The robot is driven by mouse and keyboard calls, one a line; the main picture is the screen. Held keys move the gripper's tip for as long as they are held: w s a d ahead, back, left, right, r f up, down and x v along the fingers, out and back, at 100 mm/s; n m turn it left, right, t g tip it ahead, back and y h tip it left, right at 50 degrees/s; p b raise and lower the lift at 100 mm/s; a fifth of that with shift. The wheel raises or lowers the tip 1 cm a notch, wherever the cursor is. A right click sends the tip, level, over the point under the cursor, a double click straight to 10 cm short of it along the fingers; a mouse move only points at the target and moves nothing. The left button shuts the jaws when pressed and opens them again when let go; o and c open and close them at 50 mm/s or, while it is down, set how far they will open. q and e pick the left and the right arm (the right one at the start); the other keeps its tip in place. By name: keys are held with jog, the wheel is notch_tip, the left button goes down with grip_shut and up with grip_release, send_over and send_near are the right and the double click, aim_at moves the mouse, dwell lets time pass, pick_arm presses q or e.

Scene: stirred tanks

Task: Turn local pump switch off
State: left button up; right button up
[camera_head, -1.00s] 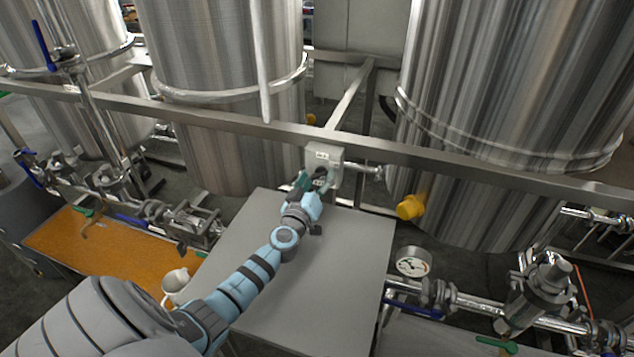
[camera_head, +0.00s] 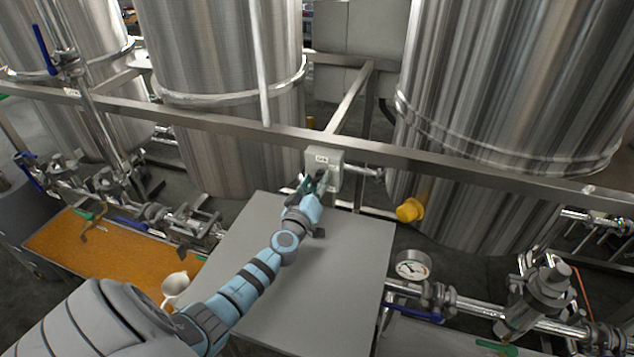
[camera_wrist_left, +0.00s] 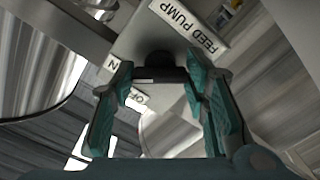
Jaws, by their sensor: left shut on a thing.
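The pump switch box (camera_head: 324,160) is a small pale grey box fixed below the horizontal steel rail. In the left wrist view its label (camera_wrist_left: 190,27) reads FEED PUMP, upside down. A black switch knob (camera_wrist_left: 160,62) sits below that label, with partly hidden ON and OFF labels beside it. My left gripper (camera_head: 315,184) is at the box's front; in the wrist view its teal fingers (camera_wrist_left: 160,85) lie on either side of the knob, shut on it. I cannot tell which label the knob points to. My right gripper is not in view.
A grey table (camera_head: 300,265) lies under my left arm. Large steel tanks (camera_head: 510,80) stand behind the steel rail (camera_head: 450,165). A pressure gauge (camera_head: 412,265) and piping are at the right.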

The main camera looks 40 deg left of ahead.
pick_arm(q)
jog(key=n, duration=0.5)
jog(key=shift+p, duration=0.4)
jog(key=n, duration=0.5)
jog(key=shift+f, duration=0.1)
jog(key=shift+n, duration=0.3)
jog(key=o, duration=1.1)
jog(key=shift+o, duration=0.2)
jog(key=shift+s, duration=0.1)
jog(key=v, duration=1.2)
